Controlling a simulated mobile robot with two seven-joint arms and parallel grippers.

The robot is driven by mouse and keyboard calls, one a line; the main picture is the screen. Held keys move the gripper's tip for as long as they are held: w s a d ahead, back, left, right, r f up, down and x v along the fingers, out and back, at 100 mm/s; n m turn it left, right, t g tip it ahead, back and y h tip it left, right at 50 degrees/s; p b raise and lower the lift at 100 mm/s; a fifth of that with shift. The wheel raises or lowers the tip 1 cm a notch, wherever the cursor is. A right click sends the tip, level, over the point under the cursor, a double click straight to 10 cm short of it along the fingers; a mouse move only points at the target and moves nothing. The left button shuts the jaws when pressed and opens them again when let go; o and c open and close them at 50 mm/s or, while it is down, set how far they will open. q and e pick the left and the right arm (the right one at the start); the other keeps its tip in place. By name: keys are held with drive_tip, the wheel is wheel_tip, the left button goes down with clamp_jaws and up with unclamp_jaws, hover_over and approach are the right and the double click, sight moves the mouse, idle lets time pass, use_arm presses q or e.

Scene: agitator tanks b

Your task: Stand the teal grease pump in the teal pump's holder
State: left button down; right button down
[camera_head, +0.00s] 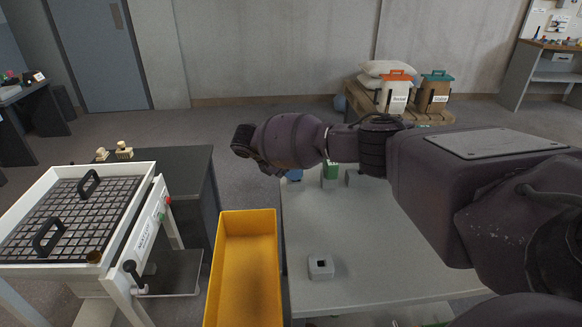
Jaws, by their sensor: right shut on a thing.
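My right arm reaches in from the right, above the pale table (365,235). Its dark end with my right gripper (244,141) points left, over the space between the table and the grey bench. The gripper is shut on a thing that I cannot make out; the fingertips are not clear. A small grey block with a square opening (321,267) stands on the table's near left part, apart from the gripper; I cannot tell whose holder it is. A green thing (330,172) and a blue thing (295,175) are at the table's far edge, partly hidden by my arm. No teal pump is clearly visible. My left gripper is out of view.
A yellow bin (245,275) stands against the table's left side. Left of it is a white-framed grate machine (80,215) with black handles. A dark bench (185,165) stands behind it. Sacks and lidded containers (397,92) sit on a pallet at the back.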

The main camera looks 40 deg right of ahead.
drive_tip(key=shift+f, duration=0.2)
drive_tip(key=c, duration=0.7)
unclamp_jaws()
drive_tip(key=shift+o, duration=0.7)
drive_tip(key=p+v, duration=0.1)
drive_tip(key=v, duration=1)
drive_tip(key=shift+f, duration=0.1)
